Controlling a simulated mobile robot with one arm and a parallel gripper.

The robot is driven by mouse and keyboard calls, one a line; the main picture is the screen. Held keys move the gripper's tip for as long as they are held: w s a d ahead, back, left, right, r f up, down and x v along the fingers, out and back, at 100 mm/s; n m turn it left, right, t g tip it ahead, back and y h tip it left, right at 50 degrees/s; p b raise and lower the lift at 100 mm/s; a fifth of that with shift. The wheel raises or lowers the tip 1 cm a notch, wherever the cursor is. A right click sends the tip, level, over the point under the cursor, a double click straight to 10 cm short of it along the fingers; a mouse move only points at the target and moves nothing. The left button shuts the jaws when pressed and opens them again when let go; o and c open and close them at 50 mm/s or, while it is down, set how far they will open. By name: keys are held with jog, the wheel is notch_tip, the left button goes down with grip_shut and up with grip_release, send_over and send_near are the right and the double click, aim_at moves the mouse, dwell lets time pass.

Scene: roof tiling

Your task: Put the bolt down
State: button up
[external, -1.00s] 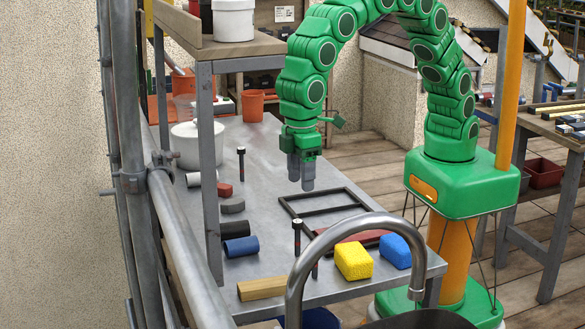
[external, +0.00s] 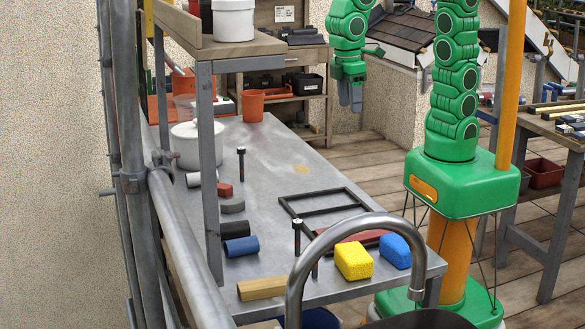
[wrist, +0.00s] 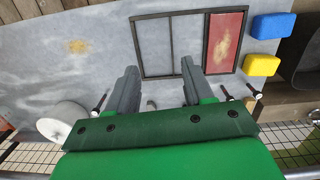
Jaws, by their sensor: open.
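One dark bolt (external: 241,165) stands upright near the left side of the grey metal table (external: 275,170); it also shows in the wrist view (wrist: 99,104). A second dark bolt (external: 297,238) stands upright near the front; in the wrist view it is at the right (wrist: 253,91). My gripper (external: 351,102) is raised beyond the table's right edge, well apart from both bolts. In the wrist view its fingers (wrist: 157,82) are spread with nothing held between them.
A black frame (external: 325,203) lies on the table, with a red panel in its front part. A shelf post (external: 209,180) stands left.

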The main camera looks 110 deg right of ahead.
jog(key=s+d, duration=0.4)
jog(key=s, duration=0.7)
jog(key=s+d, duration=0.3)
jog(key=s, duration=0.9)
jog(key=shift+d+f+m+g, duration=0.2)
jog(key=shift+d+m+g, duration=0.15)
jog(key=shift+m+g, duration=0.05)
jog(key=shift+o, duration=0.4)
